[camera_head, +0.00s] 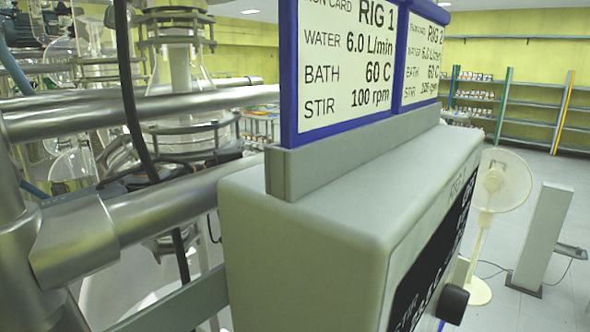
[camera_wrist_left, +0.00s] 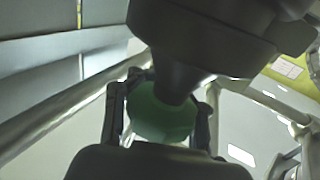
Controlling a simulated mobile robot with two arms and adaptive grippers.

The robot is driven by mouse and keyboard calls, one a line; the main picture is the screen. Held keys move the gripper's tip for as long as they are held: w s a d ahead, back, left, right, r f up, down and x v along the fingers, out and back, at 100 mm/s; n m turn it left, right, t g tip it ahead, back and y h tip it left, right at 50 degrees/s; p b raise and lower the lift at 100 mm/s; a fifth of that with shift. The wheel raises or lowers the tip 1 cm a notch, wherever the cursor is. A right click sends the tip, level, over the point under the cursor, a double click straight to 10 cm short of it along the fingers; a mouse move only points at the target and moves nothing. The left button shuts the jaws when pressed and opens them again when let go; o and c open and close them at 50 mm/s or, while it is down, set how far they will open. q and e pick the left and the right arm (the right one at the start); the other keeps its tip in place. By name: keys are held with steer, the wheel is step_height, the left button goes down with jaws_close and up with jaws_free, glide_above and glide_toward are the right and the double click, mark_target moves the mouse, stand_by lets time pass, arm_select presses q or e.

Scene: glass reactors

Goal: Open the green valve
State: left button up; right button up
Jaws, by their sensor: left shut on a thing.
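The green valve (camera_wrist_left: 160,117) shows in the left wrist view as a rounded green handle, partly covered by dark parts in front of it. My left gripper (camera_wrist_left: 158,112) has one dark finger on each side of the green handle and is shut on it. How far the valve is turned cannot be told. Neither the green valve nor my grippers can be seen in the head view.
A grey control box (camera_head: 290,225) fills the head view's middle, with a blue-framed RIG 1 card (camera_head: 345,60) on top. Metal pipes (camera_head: 150,205) and glassware (camera_head: 185,75) stand at left. A fan (camera_head: 497,185) and shelves (camera_head: 530,100) stand at right, with open floor.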

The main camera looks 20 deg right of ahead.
arm_select(q)
steer(key=shift+w+a+n+t, duration=0.1)
steer(key=shift+n+t, duration=0.3)
steer(key=shift+t, duration=0.2)
steer(key=shift+w+f+n+t+y, duration=0.1)
steer(key=shift+w+n+t+y, duration=0.1)
steer(key=shift+n+t+y, duration=0.5)
steer(key=t, duration=0.1)
steer(key=n+t, duration=0.1)
steer(key=t+b, duration=0.1)
steer(key=shift+w+a+f+n+y, duration=0.15)
steer(key=shift+w+n+y, duration=0.1)
steer(key=shift+n+y, duration=0.05)
jaws_close()
steer(key=shift+w+a+n+t+y+b, duration=0.35)
steer(key=shift+n+t+y+b, duration=1.05)
steer(key=shift+y+b, duration=0.5)
steer(key=shift+w+a+n+t+y+b, duration=0.25)
steer(key=shift+a+n+t+y+b, duration=0.2)
steer(key=shift+n+t+y+b, duration=1.4)
steer(key=shift+w+a+n+t+y+b, duration=0.35)
steer(key=shift+n+t+y+b, duration=0.85)
steer(key=shift+b, duration=1.25)
steer(key=shift+a+g+y, duration=0.1)
steer(key=shift+g+y, duration=0.15)
steer(key=shift+g, duration=0.1)
steer(key=shift+r, duration=0.2)
steer(key=o, duration=1.1)
jaws_free()
steer(key=shift+s, duration=0.1)
